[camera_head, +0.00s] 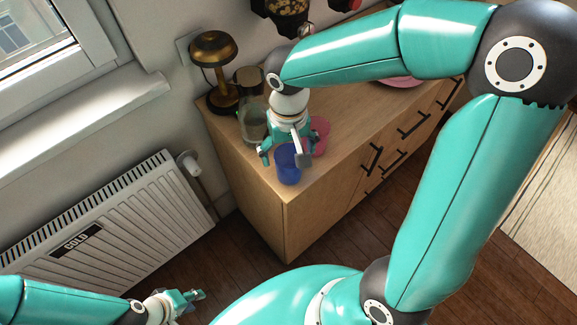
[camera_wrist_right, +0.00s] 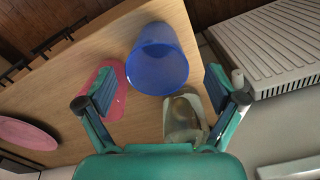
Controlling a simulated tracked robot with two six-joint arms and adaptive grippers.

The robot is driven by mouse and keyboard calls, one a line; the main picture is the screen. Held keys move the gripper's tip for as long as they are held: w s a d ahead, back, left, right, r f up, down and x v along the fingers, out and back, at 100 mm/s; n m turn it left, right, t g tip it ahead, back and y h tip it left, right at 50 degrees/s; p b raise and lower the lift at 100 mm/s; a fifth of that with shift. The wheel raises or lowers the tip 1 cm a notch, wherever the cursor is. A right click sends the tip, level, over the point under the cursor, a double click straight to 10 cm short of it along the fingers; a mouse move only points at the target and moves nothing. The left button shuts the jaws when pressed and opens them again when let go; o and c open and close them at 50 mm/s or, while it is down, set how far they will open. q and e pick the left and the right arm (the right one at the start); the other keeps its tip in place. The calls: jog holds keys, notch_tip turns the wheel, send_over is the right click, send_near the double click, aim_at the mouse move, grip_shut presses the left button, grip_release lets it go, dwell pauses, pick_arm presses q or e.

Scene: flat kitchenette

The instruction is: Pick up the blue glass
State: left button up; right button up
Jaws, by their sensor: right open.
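The blue glass (camera_head: 288,168) stands upright near the front corner of the wooden cabinet top. My right gripper (camera_head: 284,156) is open above and behind it, its fingers spread to either side of the glass. In the right wrist view the blue glass (camera_wrist_right: 158,60) sits ahead of the gap between the open fingertips (camera_wrist_right: 160,86), with nothing gripped; I cannot tell whether a finger touches it. My left gripper (camera_head: 190,297) is low at the bottom left, far from the cabinet, too small to tell if it is open.
A pink glass (camera_head: 322,135) stands close beside the blue glass, near a finger. A clear glass vessel (camera_head: 252,125) and a brass lamp (camera_head: 214,52) stand behind to the left. A pink plate (camera_wrist_right: 25,132) lies farther along the top. A radiator (camera_head: 110,225) is left of the cabinet.

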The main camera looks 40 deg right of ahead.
aim_at(289, 163)
jog(key=shift+w+d+f+p, duration=0.15)
jog(key=shift+f+p, duration=0.05)
jog(key=shift+f, duration=1.3)
jog(key=shift+w+d+f+p, duration=0.1)
jog(key=shift+f+p, duration=0.05)
jog(key=shift+f, duration=1.35)
jog(key=c, duration=1.4)
jog(key=shift+r, duration=0.15)
